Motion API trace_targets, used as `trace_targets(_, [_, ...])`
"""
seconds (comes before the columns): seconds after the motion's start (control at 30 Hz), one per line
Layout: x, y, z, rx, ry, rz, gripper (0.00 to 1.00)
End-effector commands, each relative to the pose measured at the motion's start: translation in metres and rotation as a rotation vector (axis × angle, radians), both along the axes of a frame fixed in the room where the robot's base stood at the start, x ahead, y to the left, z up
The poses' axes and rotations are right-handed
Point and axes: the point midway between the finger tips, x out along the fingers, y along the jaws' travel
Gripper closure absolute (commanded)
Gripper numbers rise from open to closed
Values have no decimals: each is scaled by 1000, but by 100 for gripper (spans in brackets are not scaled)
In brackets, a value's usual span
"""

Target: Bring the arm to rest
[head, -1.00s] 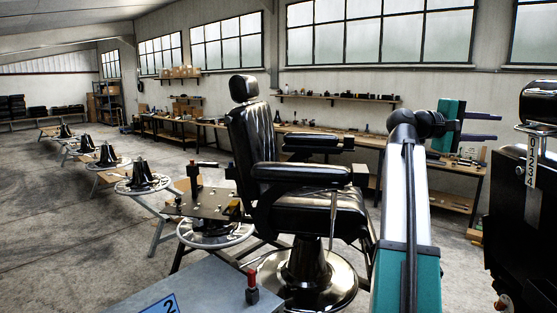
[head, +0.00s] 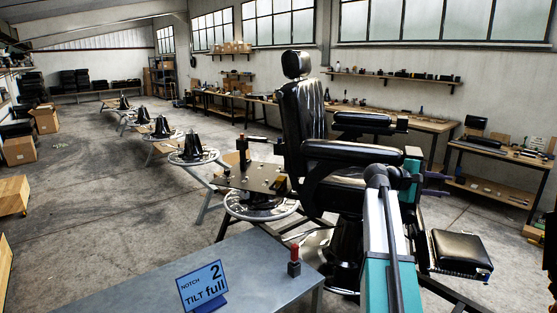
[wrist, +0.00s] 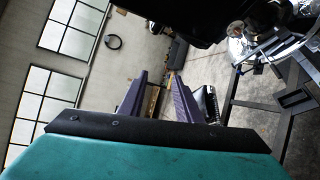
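My arm (head: 385,235) rises from the bottom of the head view, white and teal with a dark elbow, in front of the black barber chair (head: 352,152). My gripper (head: 446,185) shows partly behind the arm, to the right of the chair's armrest, pointing right. In the wrist view its two purple fingers (wrist: 160,82) stand apart with nothing held between them. Whether the arm touches the chair cannot be told from here.
A grey table (head: 240,285) at the front carries a blue card (head: 203,285) reading "Notch 2 tilt full" and a red-topped post (head: 294,262). A black footrest pad (head: 461,253) is at right. Workbenches (head: 430,124) line the back wall. The floor at left (head: 110,205) is largely clear.

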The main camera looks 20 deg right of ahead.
Motion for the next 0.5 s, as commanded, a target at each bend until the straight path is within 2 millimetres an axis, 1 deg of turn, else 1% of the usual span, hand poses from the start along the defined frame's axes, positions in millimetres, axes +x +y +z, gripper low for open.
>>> trace_targets(0.03, [10,10,-23,22,17,19,69])
trace_targets(0.17, [30,32,-74,74,51,59,69])
trace_targets(0.2, [35,39,-90,92,60,70,69])
trace_targets(0.37, [53,70,-153,158,96,114,69])
trace_targets(0.4, [56,79,-169,176,106,125,69])
trace_targets(0.47, [60,91,-192,202,119,139,69])
trace_targets(0.5, [62,100,-208,219,127,149,69])
